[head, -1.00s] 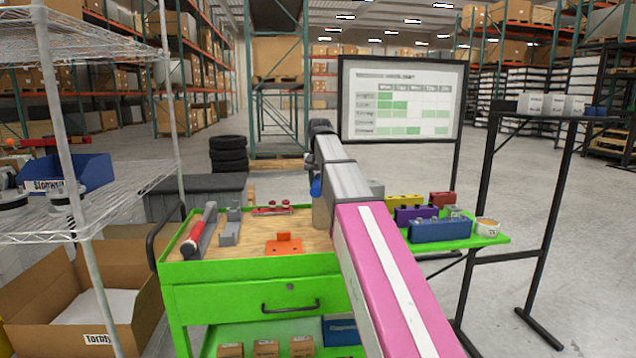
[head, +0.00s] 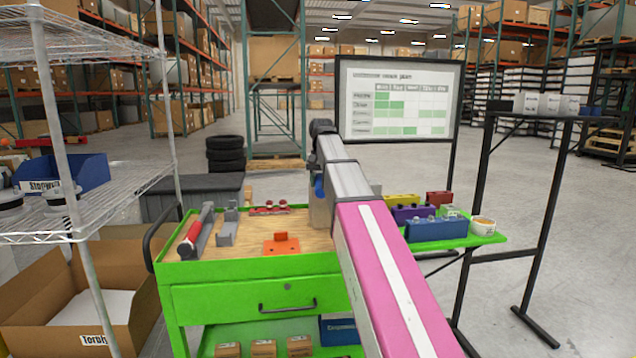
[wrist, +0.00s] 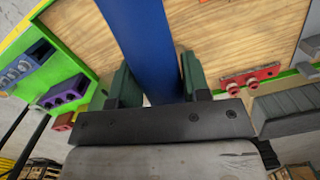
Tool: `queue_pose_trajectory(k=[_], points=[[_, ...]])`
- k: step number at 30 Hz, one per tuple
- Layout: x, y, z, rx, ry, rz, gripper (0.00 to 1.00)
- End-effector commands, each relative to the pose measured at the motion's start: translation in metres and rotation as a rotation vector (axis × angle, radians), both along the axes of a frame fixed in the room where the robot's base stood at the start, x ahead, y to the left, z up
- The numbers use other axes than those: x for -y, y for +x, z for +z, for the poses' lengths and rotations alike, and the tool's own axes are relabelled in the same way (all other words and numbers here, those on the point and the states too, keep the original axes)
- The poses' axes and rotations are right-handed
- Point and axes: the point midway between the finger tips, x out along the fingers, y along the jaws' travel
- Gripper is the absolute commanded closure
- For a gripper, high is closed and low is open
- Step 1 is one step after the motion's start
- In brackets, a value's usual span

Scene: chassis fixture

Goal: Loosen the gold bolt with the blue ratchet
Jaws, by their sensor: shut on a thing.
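The blue ratchet (wrist: 148,40) shows in the wrist view as a long blue bar running up from between the jaws and out of the top edge. My gripper (wrist: 158,78) has its dark green fingers shut on it, over the wooden top of the green cart. In the head view a small blue part (head: 318,187) shows beside the end of my arm; the arm hides most of the gripper and the ratchet. I cannot make out the gold bolt in either view. The ratchet's working end is out of the wrist view.
The green cart (head: 250,304) carries a red-handled tool (head: 196,232), a grey bracket (head: 228,228), an orange bracket (head: 282,244) and a red fixture with bolts (head: 270,208). A wire shelf (head: 110,190) stands left.

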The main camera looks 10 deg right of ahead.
Motion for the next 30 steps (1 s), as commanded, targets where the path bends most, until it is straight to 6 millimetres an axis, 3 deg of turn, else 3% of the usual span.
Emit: queue_pose_trajectory(k=[1, 30], points=[[0.010, 0.000, 0.000, -0.013, -0.014, 0.162, 1.00], [0.028, 0.002, 0.000, -0.014, -0.014, 0.266, 1.00]])
